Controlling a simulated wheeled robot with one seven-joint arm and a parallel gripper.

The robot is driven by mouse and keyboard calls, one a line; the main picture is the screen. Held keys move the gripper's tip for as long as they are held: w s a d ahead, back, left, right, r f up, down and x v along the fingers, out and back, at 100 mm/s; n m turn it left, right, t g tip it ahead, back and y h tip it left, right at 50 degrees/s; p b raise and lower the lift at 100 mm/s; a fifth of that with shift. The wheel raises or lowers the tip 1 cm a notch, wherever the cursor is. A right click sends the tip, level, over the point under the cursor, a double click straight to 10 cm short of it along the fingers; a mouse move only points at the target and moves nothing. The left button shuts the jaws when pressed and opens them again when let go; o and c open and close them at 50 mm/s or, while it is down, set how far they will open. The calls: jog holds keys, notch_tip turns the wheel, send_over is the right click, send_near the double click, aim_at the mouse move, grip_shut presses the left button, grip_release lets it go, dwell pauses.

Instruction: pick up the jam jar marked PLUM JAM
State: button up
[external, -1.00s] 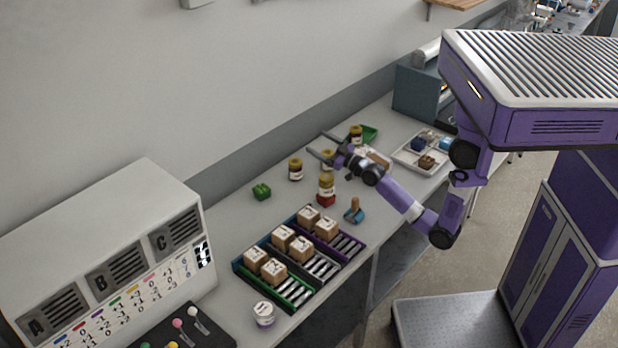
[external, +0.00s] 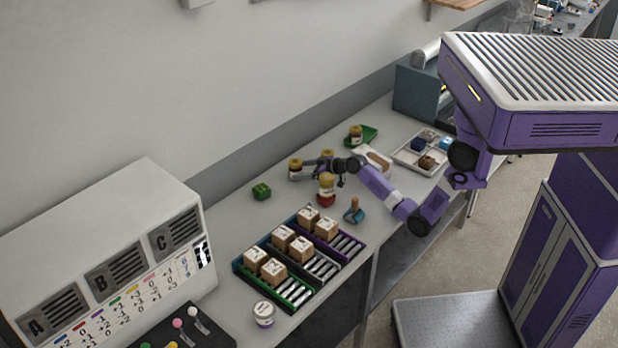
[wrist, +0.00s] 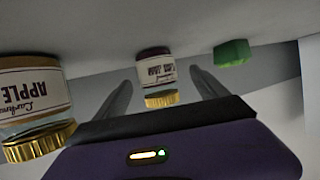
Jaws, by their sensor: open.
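A jar with a gold lid, dark purple contents and a white label stands ahead of my gripper in the wrist view (wrist: 155,72), which is upside down. Its small print seems to read JAM; the first word is hard to make out. In the external view this jar (external: 295,167) stands toward the wall side of the bench. My gripper (wrist: 158,80) is open and empty, low and level, with a finger to each side of the jar in the picture. In the external view my gripper (external: 300,170) reaches left at the jar; whether it touches is unclear.
A jar marked APPLE (wrist: 35,100) stands close beside my gripper. A jar with a red lower part (external: 326,190) stands in front of my wrist. A green block (external: 262,191) lies beyond the jar. Trays with boxes (external: 300,260) fill the front.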

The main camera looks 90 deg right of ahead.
aim_at(295, 169)
jog(key=shift+d+x, duration=0.2)
jog(key=shift+x, duration=2)
jog(key=shift+s, duration=0.1)
jog(key=c, duration=1.6)
jog(key=shift+r, duration=0.15)
grip_shut()
